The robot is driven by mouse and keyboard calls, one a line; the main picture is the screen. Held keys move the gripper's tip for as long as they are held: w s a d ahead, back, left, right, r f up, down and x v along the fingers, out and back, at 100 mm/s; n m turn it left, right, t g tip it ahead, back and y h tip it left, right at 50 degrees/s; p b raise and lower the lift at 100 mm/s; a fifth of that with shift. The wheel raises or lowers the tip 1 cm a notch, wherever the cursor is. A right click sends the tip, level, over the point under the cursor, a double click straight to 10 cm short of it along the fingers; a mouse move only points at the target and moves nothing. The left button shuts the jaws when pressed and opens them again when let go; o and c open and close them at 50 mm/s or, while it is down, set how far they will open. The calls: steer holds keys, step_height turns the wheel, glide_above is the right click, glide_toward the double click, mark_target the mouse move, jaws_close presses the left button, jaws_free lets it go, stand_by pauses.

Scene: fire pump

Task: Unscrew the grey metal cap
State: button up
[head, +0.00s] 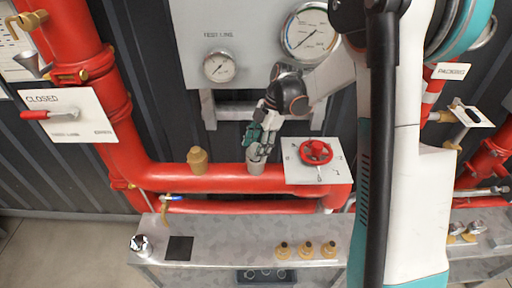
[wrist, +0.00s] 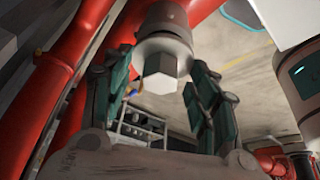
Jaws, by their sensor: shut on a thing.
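The grey metal cap (head: 256,169) sits on the top of the horizontal red pipe (head: 222,174) in the head view. My gripper (head: 259,150) reaches down onto it from above. In the wrist view the cap (wrist: 165,48) shows a round flange and a paler hex end pointing at the camera. The fingers of my gripper (wrist: 162,72) are on either side of the cap, shut on it. The exact finger contact is hard to make out.
A brass cap (head: 197,160) stands on the same pipe to the left. A panel with a red handwheel (head: 316,152) is close on the right. Gauges (head: 219,66) hang above. Below is a metal bench (head: 220,267) with several brass fittings (head: 306,250) and a black square (head: 179,248).

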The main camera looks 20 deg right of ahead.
mark_target(256, 146)
steer(key=shift+r+p, duration=1.1)
steer(key=shift+r, duration=1.1)
steer(key=shift+f, duration=0.1)
